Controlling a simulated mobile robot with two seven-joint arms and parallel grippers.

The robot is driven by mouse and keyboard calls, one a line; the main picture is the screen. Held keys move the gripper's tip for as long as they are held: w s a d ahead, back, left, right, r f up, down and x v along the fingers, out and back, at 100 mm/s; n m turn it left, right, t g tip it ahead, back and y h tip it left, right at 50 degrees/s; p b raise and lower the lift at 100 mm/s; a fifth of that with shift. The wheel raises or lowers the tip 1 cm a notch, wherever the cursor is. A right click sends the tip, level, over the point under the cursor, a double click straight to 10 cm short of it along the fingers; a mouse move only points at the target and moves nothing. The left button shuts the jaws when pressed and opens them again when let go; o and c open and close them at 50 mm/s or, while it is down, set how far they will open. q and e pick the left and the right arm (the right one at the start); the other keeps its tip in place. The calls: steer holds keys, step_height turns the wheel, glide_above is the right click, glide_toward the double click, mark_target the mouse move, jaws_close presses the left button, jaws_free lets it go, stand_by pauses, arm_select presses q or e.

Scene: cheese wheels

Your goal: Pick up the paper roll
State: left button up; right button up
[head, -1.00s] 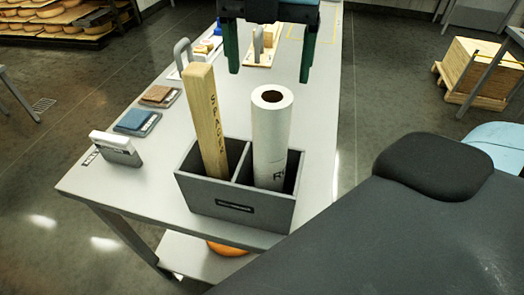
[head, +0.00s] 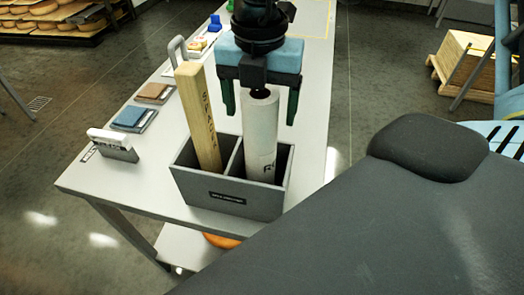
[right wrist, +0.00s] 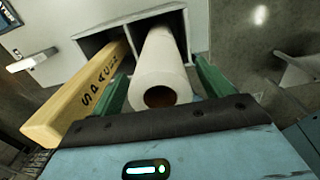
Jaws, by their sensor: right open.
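The white paper roll (head: 262,135) stands upright in the right compartment of a grey two-part holder (head: 228,192). My right gripper (head: 260,117) is above the holder, pointing down, with its green fingers open on either side of the roll's upper part. In the right wrist view the roll (right wrist: 163,65) lies between the two spread fingers (right wrist: 165,85), its hollow end facing the palm. It is not gripped. My left gripper is not in view.
A wooden post (head: 200,115) with lettering stands in the holder's left compartment, close beside the left finger. A small white-and-grey stand (head: 113,146), a blue block (head: 131,117) and a brown block (head: 154,91) sit on the left of the grey table (head: 95,182).

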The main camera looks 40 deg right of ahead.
steer(key=shift+f, duration=0.15)
jaws_close()
stand_by(0.5)
